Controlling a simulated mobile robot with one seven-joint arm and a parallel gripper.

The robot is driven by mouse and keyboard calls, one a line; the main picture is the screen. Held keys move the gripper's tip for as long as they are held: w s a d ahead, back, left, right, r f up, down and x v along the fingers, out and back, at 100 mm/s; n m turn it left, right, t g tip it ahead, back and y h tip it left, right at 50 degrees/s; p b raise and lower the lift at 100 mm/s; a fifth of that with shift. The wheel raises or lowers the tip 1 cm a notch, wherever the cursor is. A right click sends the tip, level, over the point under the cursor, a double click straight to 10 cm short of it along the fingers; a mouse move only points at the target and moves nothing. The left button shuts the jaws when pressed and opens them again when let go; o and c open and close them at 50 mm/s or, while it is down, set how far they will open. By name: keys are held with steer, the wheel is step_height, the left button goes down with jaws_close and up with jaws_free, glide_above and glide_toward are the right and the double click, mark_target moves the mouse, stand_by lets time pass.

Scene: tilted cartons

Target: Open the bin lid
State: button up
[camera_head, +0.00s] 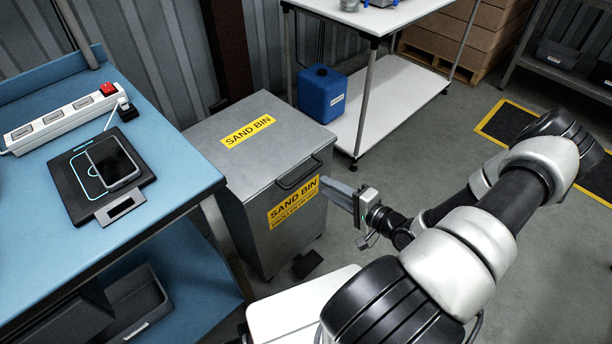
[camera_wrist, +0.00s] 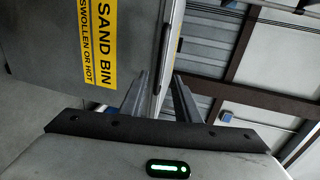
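The grey metal sand bin (camera_head: 245,215) stands beside the blue workbench, with its flat lid (camera_head: 285,130) down. Yellow "SAND BIN" labels are on the lid and the front. A dark bar handle (camera_head: 299,174) runs along the lid's front edge. My gripper (camera_head: 330,189) is in front of the bin, near the right end of the handle and slightly below it. In the wrist view the two fingers of my gripper (camera_wrist: 160,82) are apart, with nothing clamped. The handle (camera_wrist: 161,58) shows just beyond the fingertips, lined up with the gap. Contact cannot be told.
The blue workbench (camera_head: 178,170) is close on the bin's left, carrying a power strip (camera_head: 65,118) and a black device (camera_head: 100,172). A blue canister (camera_head: 322,93) sits on the shelf of a white table behind the bin. A dark pedal (camera_head: 307,264) is at the bin's foot.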

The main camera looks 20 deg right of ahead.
mark_target(308, 175)
steer(key=b+x, duration=0.1)
steer(key=x, duration=0.9)
steer(key=shift+w+a, duration=0.1)
steer(key=shift+w, duration=0.05)
jaws_close()
